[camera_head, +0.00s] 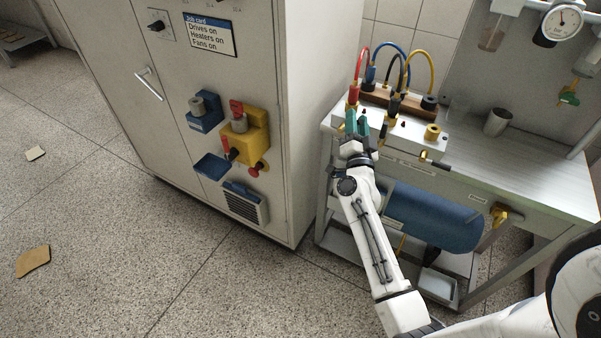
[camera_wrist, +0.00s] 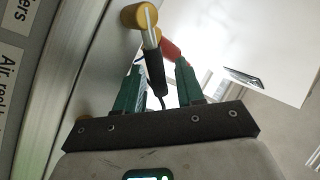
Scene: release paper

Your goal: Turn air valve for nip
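In the wrist view, a yellow round valve hub (camera_wrist: 138,15) carries a thin pale lever with a black grip (camera_wrist: 155,72). The grip extends between the two green fingers of my gripper (camera_wrist: 160,66), with a gap visible on the right side. The fingers are apart, and I cannot tell whether either touches the grip. In the head view, my gripper (camera_head: 357,121) is at the left end of the bench's front panel, beside red and black upright handles. Its fingers hide part of what is there. Part of a label beginning "Air" (camera_wrist: 8,75) shows in the wrist view.
The bench (camera_head: 540,182) holds coloured hoses, a yellow ring (camera_head: 432,131) and a metal cup (camera_head: 497,121). A tall cabinet (camera_head: 200,60) with protruding controls stands left. Floor at left is mostly open.

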